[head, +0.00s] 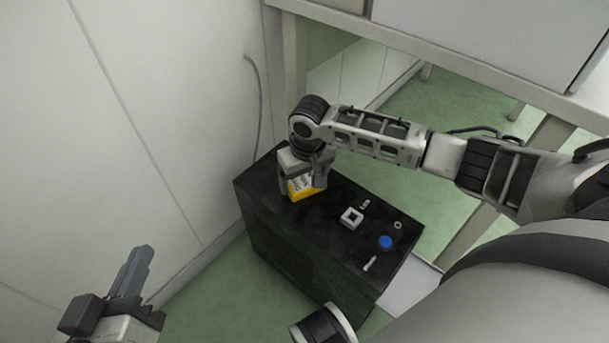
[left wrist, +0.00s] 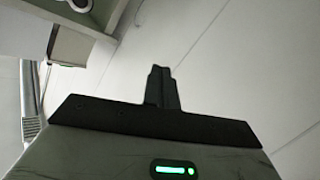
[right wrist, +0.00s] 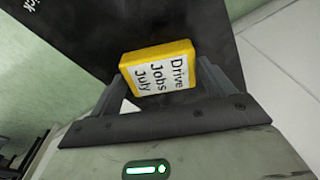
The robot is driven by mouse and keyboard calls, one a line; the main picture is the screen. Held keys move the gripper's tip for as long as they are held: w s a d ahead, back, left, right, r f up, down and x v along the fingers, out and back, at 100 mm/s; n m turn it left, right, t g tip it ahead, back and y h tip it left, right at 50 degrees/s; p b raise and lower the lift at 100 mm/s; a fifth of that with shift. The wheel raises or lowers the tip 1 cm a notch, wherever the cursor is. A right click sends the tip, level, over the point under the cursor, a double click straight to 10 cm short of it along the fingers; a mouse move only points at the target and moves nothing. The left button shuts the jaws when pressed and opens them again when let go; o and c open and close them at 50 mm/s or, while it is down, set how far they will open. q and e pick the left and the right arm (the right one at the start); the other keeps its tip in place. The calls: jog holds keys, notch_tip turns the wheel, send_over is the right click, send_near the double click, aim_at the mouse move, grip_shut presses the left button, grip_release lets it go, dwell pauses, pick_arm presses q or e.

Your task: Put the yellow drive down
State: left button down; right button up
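The yellow drive (head: 300,189) with a white label is at the far left end of the black cabinet top (head: 322,228). My right gripper (head: 303,184) points down and is shut on the drive. I cannot tell whether the drive touches the cabinet top. My left gripper (head: 138,262) is shut and empty, away from the cabinet at the lower left; its fingers also show together in the left wrist view (left wrist: 162,88).
A white square holder (head: 351,218), a blue-capped item (head: 386,242), a small ring (head: 398,225) and a few small pale parts (head: 370,264) are on the right half of the cabinet top. A wall (head: 150,110) stands at the left. The middle front of the top is clear.

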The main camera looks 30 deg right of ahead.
jog(key=shift+o, duration=1.2)
